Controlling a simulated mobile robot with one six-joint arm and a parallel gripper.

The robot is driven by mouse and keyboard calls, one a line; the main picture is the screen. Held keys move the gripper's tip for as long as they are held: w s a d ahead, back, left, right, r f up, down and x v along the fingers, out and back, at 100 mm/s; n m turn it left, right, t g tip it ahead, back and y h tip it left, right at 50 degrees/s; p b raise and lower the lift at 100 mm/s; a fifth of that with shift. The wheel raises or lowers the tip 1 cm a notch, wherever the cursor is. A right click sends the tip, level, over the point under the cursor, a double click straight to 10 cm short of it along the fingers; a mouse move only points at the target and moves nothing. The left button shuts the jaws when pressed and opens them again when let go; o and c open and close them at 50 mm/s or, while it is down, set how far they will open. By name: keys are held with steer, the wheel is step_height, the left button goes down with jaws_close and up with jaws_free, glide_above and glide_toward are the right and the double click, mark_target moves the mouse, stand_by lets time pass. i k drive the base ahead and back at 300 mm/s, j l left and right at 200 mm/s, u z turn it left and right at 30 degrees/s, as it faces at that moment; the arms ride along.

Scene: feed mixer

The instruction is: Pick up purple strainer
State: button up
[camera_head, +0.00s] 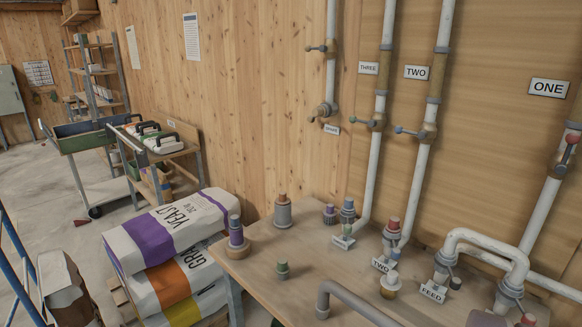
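Two purple-topped fittings stand upright on the wooden table (255,285). The larger one (236,230) has a purple body on a wide brown ring and stands near the table's left edge. The smaller one (330,213) has a purple top on a dark base and stands farther back, beside a blue-topped fitting (348,208). I cannot tell from this view which of the two is the purple strainer. My gripper is not in view.
A grey fitting with an orange top (283,210) stands between the purple ones. A small green-topped piece (282,269) is nearer the front. Pipes, labelled plates and a curved grey pipe (360,302) crowd the right. Feed sacks (170,235) are stacked left of the table.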

mark_target(329, 213)
steer(key=z, duration=2.05)
steer(key=u, duration=2)
steer(key=i+j+z, duration=0.25)
steer(key=i+j, duration=0.15)
steer(key=j, duration=0.25)
steer(key=i+j+z, duration=0.15)
steer(key=j, duration=0.2)
steer(key=i+j+z, duration=0.15)
steer(key=j, duration=0.2)
steer(key=i+j+z, duration=0.1)
steer(key=j, duration=0.3)
steer(key=i+j+z, duration=0.15)
steer(key=j, duration=0.25)
steer(key=i+j+z, duration=0.15)
steer(key=j, duration=0.25)
steer(key=i+j+z, duration=0.1)
steer(key=j, duration=0.35)
